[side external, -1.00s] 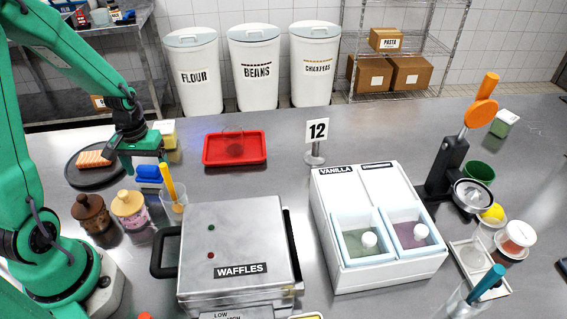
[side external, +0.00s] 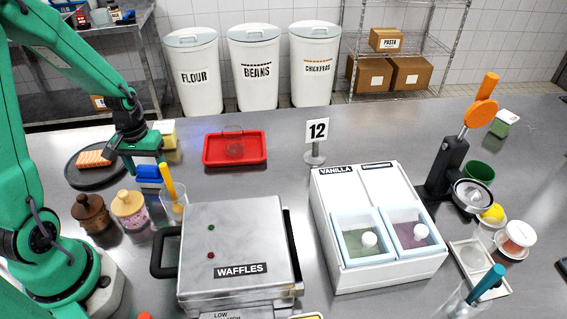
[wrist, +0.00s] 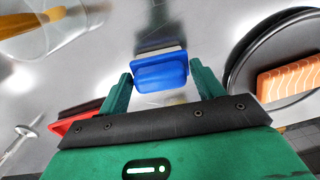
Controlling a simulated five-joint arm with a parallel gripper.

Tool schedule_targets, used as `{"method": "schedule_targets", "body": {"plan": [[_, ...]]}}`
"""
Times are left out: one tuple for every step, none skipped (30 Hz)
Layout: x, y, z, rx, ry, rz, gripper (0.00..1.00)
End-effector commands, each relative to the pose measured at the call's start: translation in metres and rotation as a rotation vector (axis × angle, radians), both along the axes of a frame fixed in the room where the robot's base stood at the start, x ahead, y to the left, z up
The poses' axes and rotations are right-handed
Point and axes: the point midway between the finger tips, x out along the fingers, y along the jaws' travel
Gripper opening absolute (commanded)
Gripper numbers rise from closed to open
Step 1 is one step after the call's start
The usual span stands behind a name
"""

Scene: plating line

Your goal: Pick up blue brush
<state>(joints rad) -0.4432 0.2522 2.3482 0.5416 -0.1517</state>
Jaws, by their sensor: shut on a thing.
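The blue brush (side external: 148,172) is a small blue block with a pale strip along one edge, on the steel counter at left in the side view. In the wrist view the blue brush (wrist: 160,72) sits between my two green fingers, one at each side. My gripper (side external: 146,166) comes down from above and is shut on it. Part of the brush is hidden behind the fingers in the side view. I cannot see any clear gap between the brush and the counter.
A black plate (side external: 78,180) with a salmon piece (side external: 93,158) lies left. A clear cup (side external: 175,205) with a yellow-handled tool, two jars (side external: 129,209) and the waffle iron (side external: 235,238) stand close in front.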

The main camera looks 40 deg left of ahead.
Motion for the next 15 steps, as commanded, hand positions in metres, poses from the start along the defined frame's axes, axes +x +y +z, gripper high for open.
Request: {"method": "schedule_targets", "body": {"plan": [[0.0, 0.0, 0.001, 0.001, -0.001, 0.0, 0.43], [0.0, 0.0, 0.002, 0.001, -0.001, 0.0, 0.43], [0.0, 0.0, 0.003, 0.001, -0.002, 0.0, 0.43], [0.001, 0.0, 0.004, 0.001, -0.002, 0.0, 0.43], [0.001, 0.0, 0.006, 0.002, -0.002, 0.0, 0.43], [0.001, 0.0, 0.008, 0.001, -0.004, 0.0, 0.43], [0.001, 0.0, 0.01, 0.001, -0.004, 0.0, 0.43], [0.001, 0.0, 0.012, 0.001, -0.003, 0.0, 0.43], [0.001, 0.0, 0.016, 0.001, -0.004, 0.0, 0.43], [0.001, 0.001, 0.019, 0.002, -0.005, 0.0, 0.43], [0.001, 0.001, 0.022, 0.002, -0.005, 0.0, 0.43], [0.001, 0.001, 0.026, 0.002, -0.005, 0.0, 0.43], [0.001, 0.001, 0.03, 0.003, -0.006, 0.0, 0.43], [0.001, 0.001, 0.034, 0.003, -0.006, 0.0, 0.43], [0.001, 0.001, 0.039, 0.003, -0.006, 0.0, 0.43]]}}
